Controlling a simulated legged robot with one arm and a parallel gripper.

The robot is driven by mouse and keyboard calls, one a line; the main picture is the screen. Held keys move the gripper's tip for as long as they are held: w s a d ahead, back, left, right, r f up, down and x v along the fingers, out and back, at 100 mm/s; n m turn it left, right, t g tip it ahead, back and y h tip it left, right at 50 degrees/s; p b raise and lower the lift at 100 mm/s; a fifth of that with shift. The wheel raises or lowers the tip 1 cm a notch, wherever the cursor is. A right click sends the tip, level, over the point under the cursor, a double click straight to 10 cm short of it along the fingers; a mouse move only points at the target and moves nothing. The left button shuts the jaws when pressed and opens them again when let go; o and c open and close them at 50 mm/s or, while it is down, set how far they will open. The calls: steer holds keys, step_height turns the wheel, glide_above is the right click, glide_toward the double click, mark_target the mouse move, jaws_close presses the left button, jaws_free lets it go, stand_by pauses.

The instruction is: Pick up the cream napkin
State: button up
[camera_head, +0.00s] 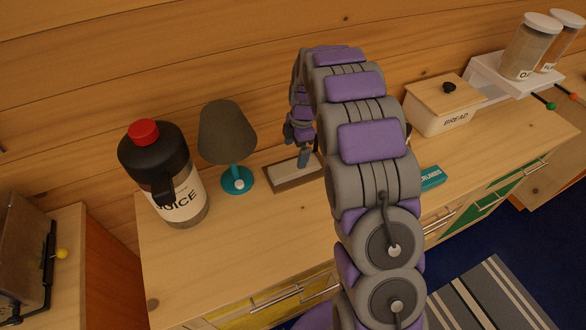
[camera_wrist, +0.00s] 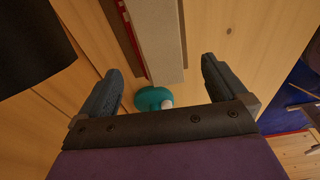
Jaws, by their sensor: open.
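A pale, flat strip that looks like the cream napkin (camera_head: 283,178) lies in a shallow brown tray (camera_head: 276,188) on the wooden sideboard, right of the lamp. In the wrist view the cream napkin (camera_wrist: 158,38) is a long pale band running from the top edge to the middle. My gripper (camera_head: 303,160) hangs over the tray, its fingers pointing down. In the wrist view my gripper (camera_wrist: 160,82) is open and empty, one finger on each side of the band's near end. I cannot tell the height left between them. My arm hides the tray's right part.
A teal lamp (camera_head: 238,180) with a dark shade stands close left of the tray. A juice jug (camera_head: 183,205) is farther left. A bread box (camera_head: 440,112) and a teal box (camera_head: 432,178) are on the right. Bare wood lies in front of the tray.

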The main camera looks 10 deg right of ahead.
mark_target(293, 165)
steer(key=shift+a+f, duration=0.3)
steer(key=shift+f, duration=0.3)
steer(key=f, duration=0.1)
steer(key=d+f+b, duration=0.1)
steer(key=f, duration=0.1)
steer(key=d+f, duration=0.1)
steer(key=shift+d+f, duration=0.15)
steer(key=shift+f, duration=0.05)
steer(key=shift+a+f+b, duration=0.2)
steer(key=shift+f+b, duration=0.1)
steer(key=shift+a, duration=1.2)
steer(key=shift+c, duration=0.3)
steer(key=shift+a, duration=0.1)
steer(key=shift+c, duration=0.7)
steer(key=shift+d, duration=1)
steer(key=c, duration=0.5)
steer(key=shift+d, duration=0.2)
steer(key=shift+c, duration=1.3)
steer(key=shift+a, duration=0.2)
steer(key=shift+c, duration=0.6)
steer(key=shift+a+r, duration=0.1)
steer(key=shift+a, duration=0.65)
steer(key=shift+c, duration=0.2)
steer(key=shift+r, duration=0.1)
